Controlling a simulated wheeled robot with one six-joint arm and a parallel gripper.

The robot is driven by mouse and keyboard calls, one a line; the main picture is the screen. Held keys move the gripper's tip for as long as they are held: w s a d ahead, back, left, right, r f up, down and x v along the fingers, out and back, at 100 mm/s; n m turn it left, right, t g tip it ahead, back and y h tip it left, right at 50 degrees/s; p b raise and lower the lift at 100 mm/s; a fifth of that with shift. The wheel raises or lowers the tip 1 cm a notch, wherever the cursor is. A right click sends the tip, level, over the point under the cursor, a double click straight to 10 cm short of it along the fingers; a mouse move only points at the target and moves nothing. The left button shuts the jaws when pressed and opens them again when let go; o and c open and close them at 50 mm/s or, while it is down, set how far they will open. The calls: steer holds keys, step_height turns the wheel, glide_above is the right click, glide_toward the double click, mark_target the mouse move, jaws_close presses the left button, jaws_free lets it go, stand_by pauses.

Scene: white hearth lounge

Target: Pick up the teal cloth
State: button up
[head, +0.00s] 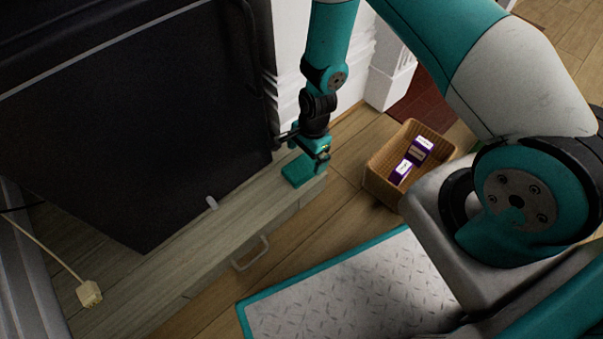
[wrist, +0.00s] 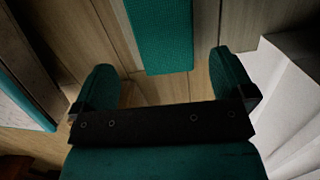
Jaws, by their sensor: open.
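The teal cloth (head: 299,171) is a flat folded rectangle lying on the wooden cabinet top near its right end in the head view. In the wrist view the cloth (wrist: 160,36) is a textured strip coming in from the top edge, its near end between the fingers in the picture. My gripper (head: 318,152) is over the cloth's right part in the head view. In the wrist view my gripper (wrist: 164,72) is open, with one finger on each side of the cloth and clear gaps on both sides. The height between fingers and cloth is hard to tell.
A large black screen (head: 130,110) stands on the cabinet (head: 190,255) close left of my gripper. A white fireplace surround (head: 290,50) is behind. A wicker basket (head: 378,190) with purple-and-white boxes (head: 421,149) stands on the floor at right. A white plug (head: 89,293) lies at lower left.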

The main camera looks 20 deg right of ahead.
mark_target(302, 166)
steer(key=f+b, duration=0.2)
steer(key=a+f+b, duration=0.1)
steer(key=f+b, duration=0.1)
steer(key=f, duration=0.1)
steer(key=shift+w+a+f+b, duration=0.1)
steer(key=shift+a+f+b, duration=0.1)
steer(key=shift+f+b, duration=0.15)
steer(key=shift+r, duration=0.15)
steer(key=shift+c, duration=0.5)
steer(key=c, duration=0.8)
step_height(302, 166, up, 10)
steer(key=p, duration=0.6)
steer(key=shift+p, duration=0.4)
